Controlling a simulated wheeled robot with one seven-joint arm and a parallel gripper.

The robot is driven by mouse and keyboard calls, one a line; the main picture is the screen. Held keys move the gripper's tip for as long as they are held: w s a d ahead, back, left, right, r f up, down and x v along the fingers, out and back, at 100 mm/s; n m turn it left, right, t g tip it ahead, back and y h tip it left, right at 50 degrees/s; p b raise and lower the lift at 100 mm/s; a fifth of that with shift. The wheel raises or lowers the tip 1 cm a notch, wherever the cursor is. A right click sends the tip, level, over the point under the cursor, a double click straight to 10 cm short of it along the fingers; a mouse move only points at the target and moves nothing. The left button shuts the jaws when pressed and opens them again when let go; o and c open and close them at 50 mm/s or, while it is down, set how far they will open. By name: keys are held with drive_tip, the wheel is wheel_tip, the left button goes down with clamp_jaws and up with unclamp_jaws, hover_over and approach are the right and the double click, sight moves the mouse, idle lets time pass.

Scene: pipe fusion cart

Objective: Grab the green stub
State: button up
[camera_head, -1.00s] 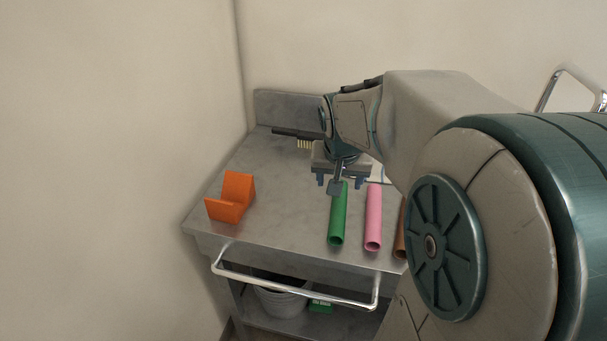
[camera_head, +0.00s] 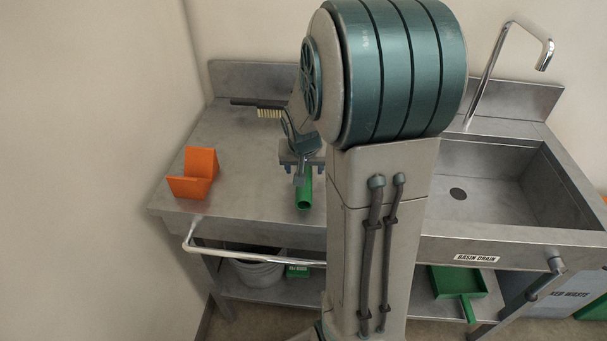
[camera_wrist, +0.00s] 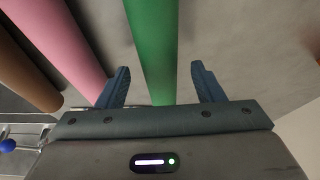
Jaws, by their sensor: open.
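The green stub (camera_head: 304,193) is a short tube lying on the steel cart top; my arm and gripper hide its far part in the head view. It also shows in the wrist view (camera_wrist: 152,45), running between my two fingers. My gripper (camera_wrist: 161,82) is open, with one blue finger on each side of the green stub and a visible gap on both sides. In the head view my gripper (camera_head: 300,174) is over the far part of the stub. I cannot tell how high the fingertips are above the top.
A pink tube (camera_wrist: 67,45) lies close beside the green stub, near one finger, with a brown tube (camera_wrist: 25,70) beyond it. An orange V-shaped block (camera_head: 194,173) stands at the left. A brush (camera_head: 268,108) lies behind. A sink basin (camera_head: 490,185) is at the right.

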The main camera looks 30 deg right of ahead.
drive_tip(key=shift+w+d+f, duration=0.15)
drive_tip(key=shift+w+f, duration=0.05)
drive_tip(key=shift+f, duration=0.35)
drive_tip(key=c, duration=1.1)
drive_tip(key=shift+r, duration=0.1)
